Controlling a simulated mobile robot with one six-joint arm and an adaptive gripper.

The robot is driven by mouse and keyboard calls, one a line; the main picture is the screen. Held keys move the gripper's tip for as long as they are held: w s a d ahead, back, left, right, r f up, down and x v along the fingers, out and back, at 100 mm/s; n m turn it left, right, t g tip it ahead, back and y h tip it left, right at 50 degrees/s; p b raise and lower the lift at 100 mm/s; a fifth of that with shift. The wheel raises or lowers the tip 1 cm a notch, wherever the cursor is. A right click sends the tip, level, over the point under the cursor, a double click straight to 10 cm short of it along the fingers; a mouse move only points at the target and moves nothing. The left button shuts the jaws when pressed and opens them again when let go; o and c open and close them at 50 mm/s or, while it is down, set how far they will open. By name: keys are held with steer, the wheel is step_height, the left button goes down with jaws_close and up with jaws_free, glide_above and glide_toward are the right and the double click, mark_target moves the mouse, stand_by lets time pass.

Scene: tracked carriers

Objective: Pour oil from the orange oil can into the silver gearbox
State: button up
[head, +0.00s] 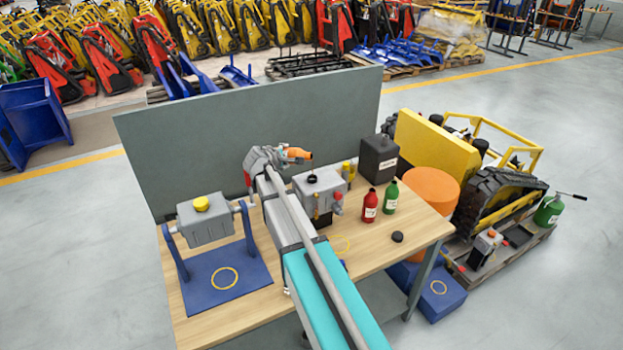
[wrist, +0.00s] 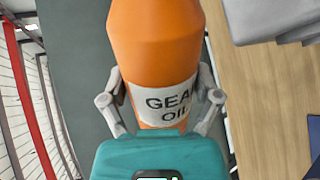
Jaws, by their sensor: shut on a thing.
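My gripper (head: 266,160) is shut on the orange oil can (head: 297,153), whose label reads "GEAR OIL" in the wrist view (wrist: 155,45). The can lies tilted to about horizontal, its mouth to the right. It is above the silver gearbox (head: 325,186), which has a dark round opening on top. A thin dark streak seems to run from the can's mouth down toward that opening. The can appears apart from the gearbox. My arm hides part of the table in front of it. The can's mouth is outside the wrist view.
Another grey housing with a yellow cap (head: 202,222) hangs in a blue stand (head: 205,284) at left. A grey panel (head: 200,140) stands behind.

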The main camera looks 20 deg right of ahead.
steer(key=shift+f+m+t+b, duration=0.3)
steer(key=shift+f+m+b, duration=0.1)
steer(key=shift+f+b, duration=0.75)
stand_by(2.3)
steer(key=shift+n+g+h, duration=0.3)
steer(key=shift+n+g, duration=0.2)
steer(key=shift+n, duration=0.3)
step_height(320, 180, up, 5)
steer(key=p, duration=0.4)
steer(key=shift+f, duration=0.1)
steer(key=shift+s+d+n+h, duration=0.1)
steer(key=shift+n+h, duration=0.2)
steer(key=shift+n, duration=0.1)
steer(key=shift+r, duration=0.2)
